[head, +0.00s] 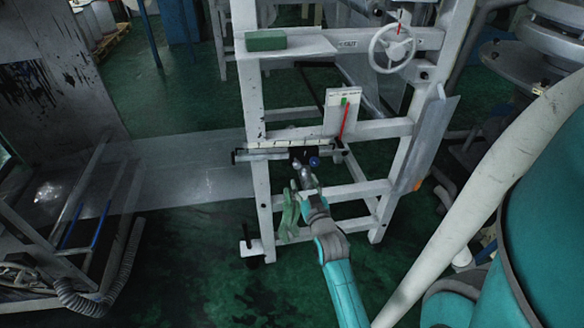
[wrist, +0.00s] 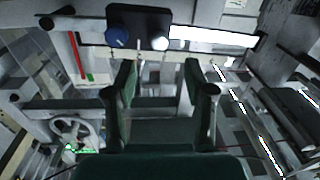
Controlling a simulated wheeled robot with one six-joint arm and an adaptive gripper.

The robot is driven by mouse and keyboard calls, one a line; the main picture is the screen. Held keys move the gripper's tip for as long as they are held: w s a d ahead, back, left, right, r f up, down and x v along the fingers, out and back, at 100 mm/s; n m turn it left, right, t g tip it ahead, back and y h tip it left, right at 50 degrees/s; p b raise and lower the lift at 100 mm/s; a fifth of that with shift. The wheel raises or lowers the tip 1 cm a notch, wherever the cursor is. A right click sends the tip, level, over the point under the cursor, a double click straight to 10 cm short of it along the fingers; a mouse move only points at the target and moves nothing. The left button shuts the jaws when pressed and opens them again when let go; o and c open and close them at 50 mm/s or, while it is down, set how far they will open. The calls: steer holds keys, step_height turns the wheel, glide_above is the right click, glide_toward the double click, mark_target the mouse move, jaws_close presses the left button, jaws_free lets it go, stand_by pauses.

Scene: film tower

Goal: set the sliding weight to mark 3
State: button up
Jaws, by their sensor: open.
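The sliding weight is a dark block (head: 298,154) on the horizontal rail of the white frame, with a blue knob (head: 314,162) on its front. In the wrist view the dark block (wrist: 140,20) is at the top, with the blue knob (wrist: 117,37) and a pale round knob (wrist: 160,44) beside it. A pale scale strip (head: 270,144) runs along the rail; its marks are too small to read. My gripper (head: 302,184) is just below and in front of the weight. In the wrist view its green fingers (wrist: 160,78) are apart with nothing between them.
An upright plate (head: 337,97) with a green patch and red pointer (head: 346,118) stands above the rail's right part. A handwheel (head: 393,48) is at upper right and a green box (head: 266,40) on the shelf. Frame posts flank the rail; green floor lies in front.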

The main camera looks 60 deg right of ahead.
mark_target(298, 167)
steer(key=x, duration=0.9)
jaws_close()
